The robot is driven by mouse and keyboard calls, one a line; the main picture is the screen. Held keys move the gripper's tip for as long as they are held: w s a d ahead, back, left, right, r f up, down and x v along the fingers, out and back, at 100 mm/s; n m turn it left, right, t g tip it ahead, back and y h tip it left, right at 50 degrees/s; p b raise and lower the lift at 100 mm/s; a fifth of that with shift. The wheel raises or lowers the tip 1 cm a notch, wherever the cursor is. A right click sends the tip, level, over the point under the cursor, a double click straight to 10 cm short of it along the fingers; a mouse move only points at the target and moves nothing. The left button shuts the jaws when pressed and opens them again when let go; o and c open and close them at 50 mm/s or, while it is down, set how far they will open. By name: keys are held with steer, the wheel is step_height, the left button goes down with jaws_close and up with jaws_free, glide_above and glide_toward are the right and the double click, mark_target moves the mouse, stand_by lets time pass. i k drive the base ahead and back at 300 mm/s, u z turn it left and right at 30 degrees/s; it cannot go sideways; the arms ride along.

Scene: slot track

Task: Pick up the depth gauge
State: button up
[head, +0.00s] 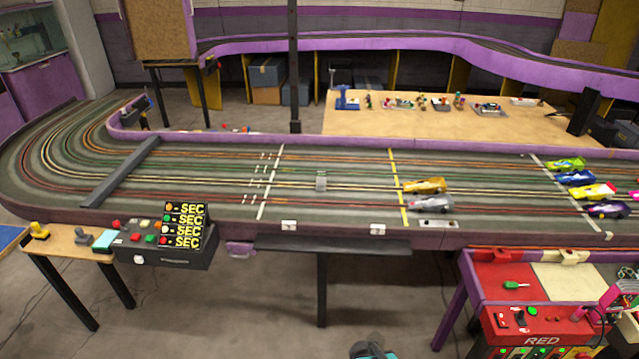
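A small grey, block-like item (321,181) sits on the slot track (225,192), between the white line and the yellow line. It may be the depth gauge, but it is too small to be sure. Nothing is touching it that I can see. A dark grey and teal part at the bottom edge of the head view looks like part of my arm. My gripper's fingers do not show.
Gold (425,186) and silver (430,204) cars stand right of the small item. Several cars stand farther right. A dark beam (120,172) crosses the track at left. A dark post (294,70) rises behind.

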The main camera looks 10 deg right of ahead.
mark_target(321, 176)
steer(key=z, duration=1.2)
steer(key=k, duration=0.15)
steer(key=u, duration=3.05)
steer(key=i, duration=1.5)
steer(key=z, duration=0.45)
